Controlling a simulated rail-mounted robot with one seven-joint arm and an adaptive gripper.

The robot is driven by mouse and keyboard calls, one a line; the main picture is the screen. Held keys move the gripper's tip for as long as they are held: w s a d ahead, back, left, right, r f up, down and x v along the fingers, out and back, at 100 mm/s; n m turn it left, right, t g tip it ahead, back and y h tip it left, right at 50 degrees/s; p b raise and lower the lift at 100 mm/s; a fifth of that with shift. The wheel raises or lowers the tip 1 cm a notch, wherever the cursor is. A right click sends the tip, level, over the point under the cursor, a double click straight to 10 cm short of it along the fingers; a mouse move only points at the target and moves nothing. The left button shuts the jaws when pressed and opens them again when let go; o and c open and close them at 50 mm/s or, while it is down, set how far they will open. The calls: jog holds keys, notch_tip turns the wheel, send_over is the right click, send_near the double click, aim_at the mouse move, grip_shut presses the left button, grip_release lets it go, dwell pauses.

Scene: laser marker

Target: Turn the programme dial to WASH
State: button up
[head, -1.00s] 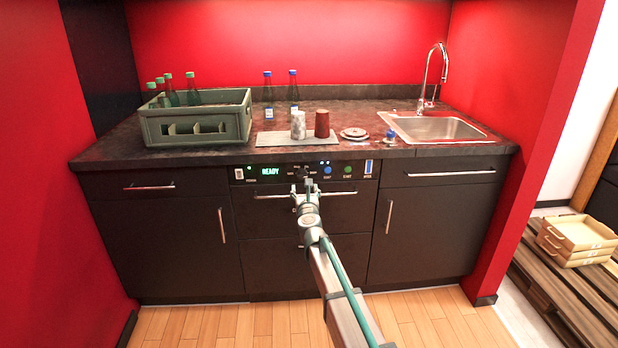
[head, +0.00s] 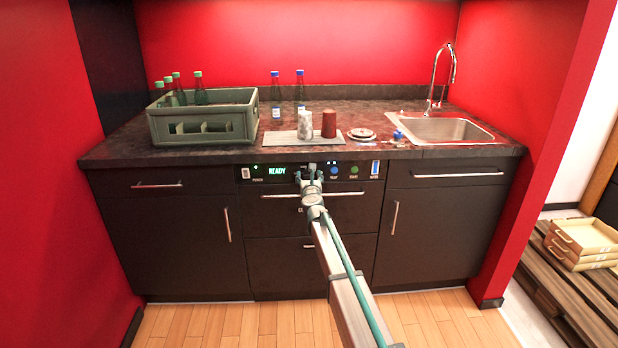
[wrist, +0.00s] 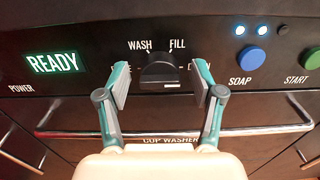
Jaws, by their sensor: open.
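The black programme dial (wrist: 160,72) is in the middle of the control panel in the wrist view. WASH is printed at its upper left and FILL at its upper right. Labels at its left and right are partly covered by my fingers. A short pale mark shows low on the dial's face; I cannot tell which label the dial points to. My gripper (wrist: 159,86) is open, one finger on each side of the dial, with a gap showing on both sides. In the head view my gripper (head: 310,174) is at the panel and hides most of the dial.
The display (wrist: 53,63) reads READY. The blue SOAP button (wrist: 250,60) and green START button (wrist: 311,59) are right of the dial. A bar handle (wrist: 260,130) runs below the panel. A bottle crate (head: 203,127), cups and a sink (head: 440,129) are above on the counter.

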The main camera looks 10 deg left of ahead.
jog(key=shift+c, duration=0.4)
jog(key=c, duration=1.1)
jog(key=shift+n, duration=0.4)
jog(key=n+p, duration=0.2)
jog(key=n, duration=0.3)
jog(key=shift+a+r+n+p, duration=0.1)
jog(key=shift+n+p, duration=0.2)
jog(key=shift+p, duration=0.1)
jog(key=n+p, duration=0.2)
jog(key=n, duration=0.3)
jog(key=shift+p, duration=0.3)
jog(key=n+p, duration=0.3)
jog(key=n, duration=0.3)
jog(key=shift+a+n+p, duration=0.1)
jog(key=shift+n+p, duration=0.3)
jog(key=n+p, duration=0.1)
jog(key=n, duration=0.1)
jog(key=n+p, duration=0.2)
jog(key=n, duration=0.1)
jog(key=shift+f+n, duration=0.3)
jog(key=shift+f, duration=0.05)
